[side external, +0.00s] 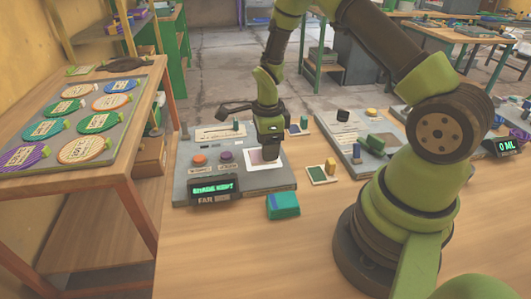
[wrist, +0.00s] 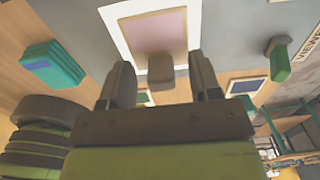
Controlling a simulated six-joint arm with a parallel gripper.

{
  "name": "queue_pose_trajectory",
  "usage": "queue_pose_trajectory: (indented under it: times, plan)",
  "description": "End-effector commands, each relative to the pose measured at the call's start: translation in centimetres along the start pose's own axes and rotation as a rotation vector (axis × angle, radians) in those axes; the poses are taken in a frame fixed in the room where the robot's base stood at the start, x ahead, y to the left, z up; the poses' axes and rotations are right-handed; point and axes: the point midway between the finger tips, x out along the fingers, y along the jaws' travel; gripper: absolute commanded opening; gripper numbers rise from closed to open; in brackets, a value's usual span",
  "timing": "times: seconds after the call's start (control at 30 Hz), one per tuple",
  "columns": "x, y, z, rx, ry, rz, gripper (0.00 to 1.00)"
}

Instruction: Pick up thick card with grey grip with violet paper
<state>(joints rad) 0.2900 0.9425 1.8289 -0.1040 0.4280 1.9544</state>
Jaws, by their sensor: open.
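The card with a grey grip lies flat on the grey press panel. Its pinkish-violet paper (wrist: 155,32) with a white border fills the top middle of the wrist view. In the side external view the paper (side external: 259,156) shows below my gripper. The grey grip (wrist: 160,76) is a small block at the card's near edge. My gripper (wrist: 160,64) is open, with one finger on each side of the grip and visible gaps between. In the side external view my gripper (side external: 270,148) points down over the card and hides the grip.
A teal block (side external: 283,205) stands in front of the panel (side external: 185,170). A card with a yellow grip (side external: 331,165) lies right of it. A blue-faced card (side external: 298,129) lies behind. A second grey panel (side external: 345,135) stands further right. The table front is clear.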

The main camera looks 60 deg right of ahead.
Motion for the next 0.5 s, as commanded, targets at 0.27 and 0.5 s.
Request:
queue_pose_trajectory:
  times: [0.27, 0.5]
  plan:
    - [0.67, -0.01, 0.01, -0.001, -0.001, -0.001, 0.57]
    - [0.65, -0.01, 0.01, -0.001, -0.001, 0.000, 0.09]
